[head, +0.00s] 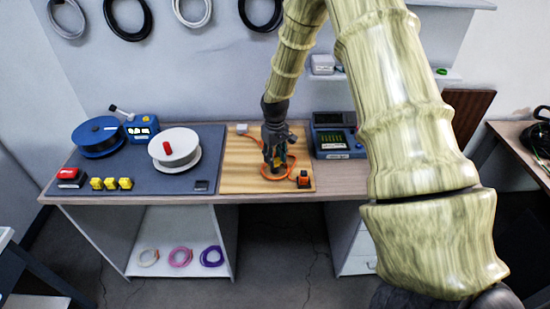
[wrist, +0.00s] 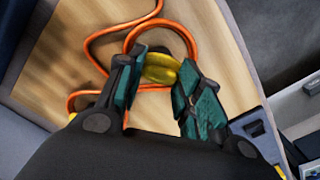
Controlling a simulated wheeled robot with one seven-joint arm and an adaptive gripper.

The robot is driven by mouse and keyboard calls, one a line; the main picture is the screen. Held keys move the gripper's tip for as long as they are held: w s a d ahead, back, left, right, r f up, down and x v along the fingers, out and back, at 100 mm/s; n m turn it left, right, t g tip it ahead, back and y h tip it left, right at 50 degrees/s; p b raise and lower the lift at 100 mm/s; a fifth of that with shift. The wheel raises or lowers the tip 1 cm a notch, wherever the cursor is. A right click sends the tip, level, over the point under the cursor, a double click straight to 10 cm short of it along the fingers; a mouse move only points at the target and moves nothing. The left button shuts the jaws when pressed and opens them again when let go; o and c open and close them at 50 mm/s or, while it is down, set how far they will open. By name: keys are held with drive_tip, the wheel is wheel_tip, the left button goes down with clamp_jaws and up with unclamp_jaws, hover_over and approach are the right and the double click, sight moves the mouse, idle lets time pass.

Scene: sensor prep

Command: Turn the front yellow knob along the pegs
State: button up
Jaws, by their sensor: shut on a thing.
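My gripper (wrist: 157,90) is over the wooden board (head: 240,183), with its fingers pointing down. In the wrist view a yellow knob (wrist: 160,70) sits between the two green-padded fingers, which are shut on it. An orange cable (wrist: 125,42) loops on the board around the knob; it also shows in the head view (head: 265,174). In the head view the gripper (head: 275,160) hides most of the knob. No pegs can be made out clearly.
An orange-and-black block (head: 304,179) stands at the board's front right. A blue instrument (head: 336,137) stands to the right. On the dark mat (head: 90,188) at left are a blue reel (head: 97,135), a white reel (head: 177,157) and several yellow blocks (head: 111,184).

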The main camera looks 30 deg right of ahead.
drive_tip(key=n, duration=0.5)
drive_tip(key=shift+d+n, duration=0.1)
drive_tip(key=shift+n, duration=0.2)
drive_tip(key=n, duration=0.5)
drive_tip(key=shift+n, duration=0.3)
drive_tip(key=o, duration=1)
drive_tip(key=shift+r, duration=0.1)
wheel_tip(320, 180, up, 12)
drive_tip(key=shift+f, duration=0.1)
idle(0.6)
